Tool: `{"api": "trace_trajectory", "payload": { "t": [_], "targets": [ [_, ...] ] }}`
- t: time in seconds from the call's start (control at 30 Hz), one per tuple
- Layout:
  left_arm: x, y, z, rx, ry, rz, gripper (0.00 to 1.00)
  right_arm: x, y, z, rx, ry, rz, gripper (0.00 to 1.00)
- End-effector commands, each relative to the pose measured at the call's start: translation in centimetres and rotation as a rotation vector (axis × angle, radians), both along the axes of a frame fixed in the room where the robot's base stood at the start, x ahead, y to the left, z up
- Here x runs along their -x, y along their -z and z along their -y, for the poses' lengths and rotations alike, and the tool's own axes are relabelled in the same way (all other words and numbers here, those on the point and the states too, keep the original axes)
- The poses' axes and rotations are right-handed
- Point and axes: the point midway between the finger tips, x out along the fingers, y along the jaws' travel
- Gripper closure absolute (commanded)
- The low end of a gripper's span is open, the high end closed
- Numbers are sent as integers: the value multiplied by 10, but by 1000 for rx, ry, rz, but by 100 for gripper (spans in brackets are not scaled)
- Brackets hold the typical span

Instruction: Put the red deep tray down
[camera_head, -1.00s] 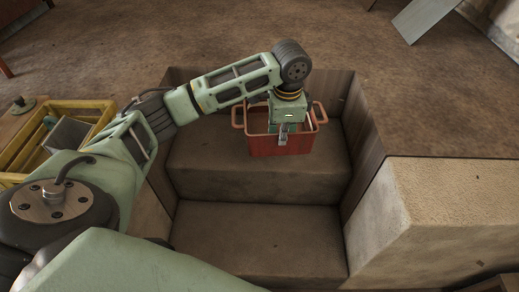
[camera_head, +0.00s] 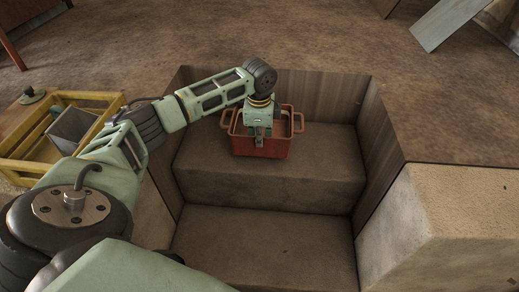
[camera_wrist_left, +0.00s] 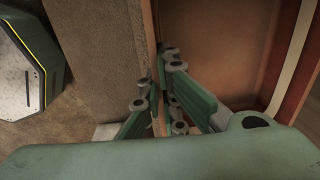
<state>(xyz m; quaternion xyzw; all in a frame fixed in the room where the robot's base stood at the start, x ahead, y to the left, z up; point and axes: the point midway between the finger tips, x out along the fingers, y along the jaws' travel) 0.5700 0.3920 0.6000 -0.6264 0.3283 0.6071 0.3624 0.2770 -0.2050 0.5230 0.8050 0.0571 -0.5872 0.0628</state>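The red deep tray (camera_head: 262,147) is an open box with a loop handle at each end. In the head view it is upright over the upper step (camera_head: 325,172) of the brown stepped block, left of its middle. Whether its base touches the step I cannot tell. My left gripper (camera_head: 259,141) comes down on the tray's near wall. In the left wrist view the gripper (camera_wrist_left: 160,95) has its fingers on either side of the tray wall (camera_wrist_left: 156,40), closed on it. The tray's inside (camera_wrist_left: 215,45) shows at right and looks empty there. My right gripper is not in view.
Wooden side panels (camera_head: 385,150) and a back panel border the steps. The lower step (camera_head: 265,240) is bare. A yellow crate (camera_head: 30,172) with a grey bin (camera_head: 72,128) stands at left. A pale block (camera_head: 460,225) stands at right. The rest of the upper step is free.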

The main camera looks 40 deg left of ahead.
Motion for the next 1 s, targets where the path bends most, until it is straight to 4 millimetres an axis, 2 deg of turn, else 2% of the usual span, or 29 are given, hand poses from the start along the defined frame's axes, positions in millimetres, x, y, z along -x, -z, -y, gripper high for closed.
{"api": "trace_trajectory", "payload": {
  "t": [0.27,0.67,0.9,1.0],
  "targets": [
    [0,37,0,-1,0,-1,100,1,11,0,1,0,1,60],
    [0,41,0,-1,0,-1,100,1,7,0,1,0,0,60],
    [1,41,0,-1,0,-1,77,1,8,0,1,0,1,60],
    [1,41,0,-1,0,-1,77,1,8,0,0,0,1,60]
  ]
}}
